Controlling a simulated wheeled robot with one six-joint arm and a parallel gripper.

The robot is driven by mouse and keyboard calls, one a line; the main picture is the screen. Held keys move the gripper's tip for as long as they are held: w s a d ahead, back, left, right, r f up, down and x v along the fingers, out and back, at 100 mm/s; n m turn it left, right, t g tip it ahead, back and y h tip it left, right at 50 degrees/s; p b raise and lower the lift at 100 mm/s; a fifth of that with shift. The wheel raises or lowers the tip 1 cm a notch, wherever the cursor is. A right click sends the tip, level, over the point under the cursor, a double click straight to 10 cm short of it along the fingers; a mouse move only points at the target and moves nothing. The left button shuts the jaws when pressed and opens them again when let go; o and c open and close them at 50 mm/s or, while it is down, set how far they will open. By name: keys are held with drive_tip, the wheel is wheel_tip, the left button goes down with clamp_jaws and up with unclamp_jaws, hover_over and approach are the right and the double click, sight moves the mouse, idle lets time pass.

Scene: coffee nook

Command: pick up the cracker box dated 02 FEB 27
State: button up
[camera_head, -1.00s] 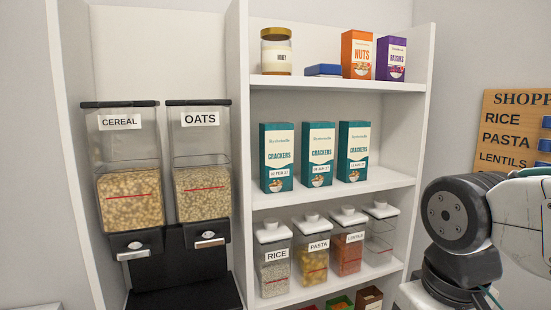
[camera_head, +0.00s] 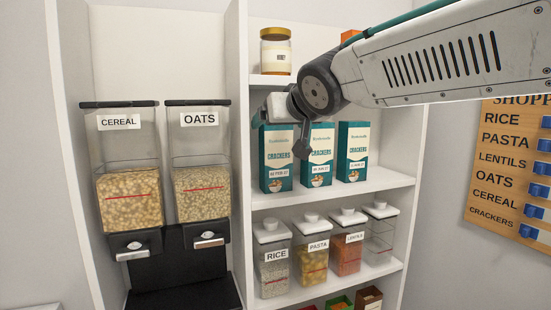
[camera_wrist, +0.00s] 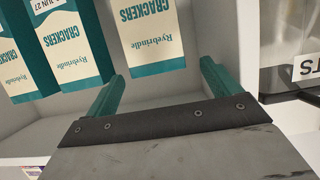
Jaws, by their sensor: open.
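Three teal and cream cracker boxes stand upright in a row on the middle shelf. The leftmost cracker box (camera_head: 278,172) has a small label that seems to read 02 FEB 27. The middle box (camera_head: 317,168) and right box (camera_head: 352,158) seem to carry JUN 27 dates. My wrist hangs in front of the left and middle boxes and covers parts of their tops. In the upside-down wrist view, my gripper (camera_wrist: 162,72) is open and empty, its teal fingers pointing toward the leftmost box (camera_wrist: 150,38), apart from it. Its date is out of that view.
Jars labelled rice (camera_head: 274,272), pasta (camera_head: 311,262) and lentils (camera_head: 347,255) stand on the shelf below. A honey jar (camera_head: 276,52) is above. Cereal (camera_head: 130,198) and oats (camera_head: 202,190) dispensers stand left, beyond a divider. A shopping board (camera_head: 508,165) hangs at right.

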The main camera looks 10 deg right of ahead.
drive_tip(key=x, duration=0.4)
drive_tip(key=shift+w, duration=0.4)
drive_tip(key=c, duration=1.5)
drive_tip(key=shift+r, duration=0.1)
